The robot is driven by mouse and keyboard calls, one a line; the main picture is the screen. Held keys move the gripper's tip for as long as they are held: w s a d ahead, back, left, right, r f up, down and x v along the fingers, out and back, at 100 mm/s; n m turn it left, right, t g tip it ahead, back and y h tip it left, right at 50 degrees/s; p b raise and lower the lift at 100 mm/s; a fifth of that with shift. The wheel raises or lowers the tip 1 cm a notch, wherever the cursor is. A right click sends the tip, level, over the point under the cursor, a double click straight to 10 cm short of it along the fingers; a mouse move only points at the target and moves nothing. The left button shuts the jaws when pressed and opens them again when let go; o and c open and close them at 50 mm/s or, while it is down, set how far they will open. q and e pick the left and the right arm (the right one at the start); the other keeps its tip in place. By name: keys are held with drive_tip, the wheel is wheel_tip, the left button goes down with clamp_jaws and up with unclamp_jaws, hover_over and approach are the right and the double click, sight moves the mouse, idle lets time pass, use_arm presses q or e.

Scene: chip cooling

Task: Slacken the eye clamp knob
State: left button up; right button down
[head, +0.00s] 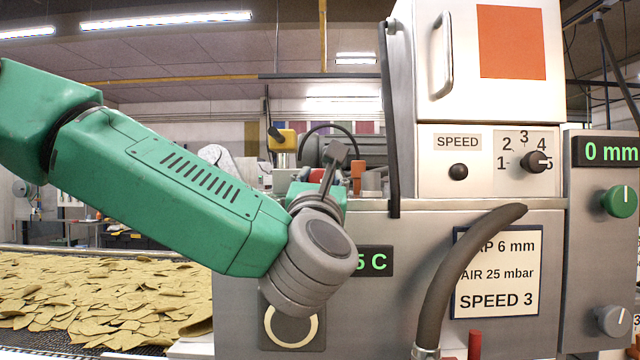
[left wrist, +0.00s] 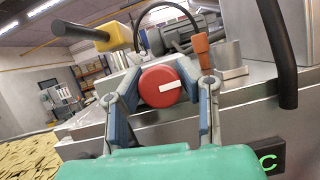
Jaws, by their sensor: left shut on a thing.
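The round red knob (left wrist: 158,94) sits between the two fingers of my left gripper (left wrist: 160,86) in the left wrist view. It has a white bar on its face, lying nearly level. The gripper is shut on the knob, one finger on each side. In the head view, my left gripper (head: 328,165) is at the top edge of the grey machine. Only a small part of the red knob (head: 316,175) shows there, behind a finger. My right gripper is in neither view.
A yellow block (head: 283,140) with a black handle and an orange piece (head: 357,174) stand close to the knob. A thick dark hose (head: 452,270) curves up the machine's front. A speed dial (head: 534,161) and green knob (head: 619,201) are at the right. Chips (head: 100,300) cover the belt at left.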

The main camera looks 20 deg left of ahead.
use_arm(q)
drive_tip(key=shift+f+m+b, duration=0.3)
drive_tip(key=shift+f+b, duration=0.05)
drive_tip(key=shift+f, duration=0.45)
drive_tip(key=m+h+b, duration=0.1)
drive_tip(key=m+b, duration=0.1)
drive_tip(key=shift+d+m+h, duration=0.1)
drive_tip(key=shift+m+h, duration=0.2)
drive_tip(key=m+h+b, duration=0.1)
drive_tip(key=m, duration=0.1)
drive_tip(key=shift+m+h, duration=0.3)
drive_tip(key=shift+m, duration=0.1)
drive_tip(key=shift+r, duration=0.15)
drive_tip(key=o, duration=1.2)
drive_tip(key=shift+r, duration=0.2)
